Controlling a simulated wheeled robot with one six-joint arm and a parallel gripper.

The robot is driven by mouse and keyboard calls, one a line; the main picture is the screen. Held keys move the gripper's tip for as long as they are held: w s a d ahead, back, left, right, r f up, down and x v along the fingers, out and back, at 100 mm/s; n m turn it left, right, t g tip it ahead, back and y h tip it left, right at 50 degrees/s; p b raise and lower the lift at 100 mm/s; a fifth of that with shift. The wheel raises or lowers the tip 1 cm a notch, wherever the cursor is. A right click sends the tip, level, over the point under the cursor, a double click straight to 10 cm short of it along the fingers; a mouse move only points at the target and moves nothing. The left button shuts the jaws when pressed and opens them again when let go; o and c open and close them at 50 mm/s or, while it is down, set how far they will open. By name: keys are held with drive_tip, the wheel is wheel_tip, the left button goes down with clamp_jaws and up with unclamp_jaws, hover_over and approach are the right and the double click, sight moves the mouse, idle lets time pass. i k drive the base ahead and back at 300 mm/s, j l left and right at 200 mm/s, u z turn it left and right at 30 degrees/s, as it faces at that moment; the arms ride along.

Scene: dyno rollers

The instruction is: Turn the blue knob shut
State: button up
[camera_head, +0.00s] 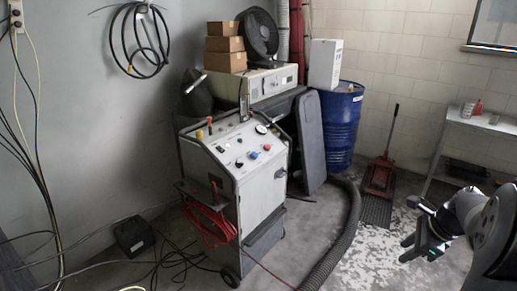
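The blue knob (254,155) is on the sloped top panel of a grey wheeled machine cabinet (262,200), left of centre. A red knob (267,147) sits just right of it, and a black knob (239,163) sits to its left. The blue knob is too small to tell which way it points. My gripper (405,250) is at the lower right, well apart from the cabinet and pointing left. Its fingers look spread with nothing between them.
A thick grey hose (337,240) and cables lie on the floor around the cabinet. A blue drum (341,125) and a red floor jack (380,178) stand behind. A metal shelf (480,122) is at the right. Floor between my gripper and the hose is clear.

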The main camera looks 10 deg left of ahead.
sight(254, 155)
drive_tip(key=i+j, duration=0.25)
drive_tip(key=i, duration=0.2)
drive_tip(key=i+j, duration=0.2)
drive_tip(key=i, duration=0.3)
drive_tip(key=i+j, duration=0.25)
drive_tip(key=i, duration=0.2)
drive_tip(key=i+j, duration=0.15)
drive_tip(key=j, duration=0.2)
drive_tip(key=i+j, duration=0.15)
drive_tip(key=j, duration=0.2)
drive_tip(key=i+j, duration=0.2)
drive_tip(key=j, duration=0.2)
drive_tip(key=i+j+u, duration=0.1)
drive_tip(key=j, duration=0.25)
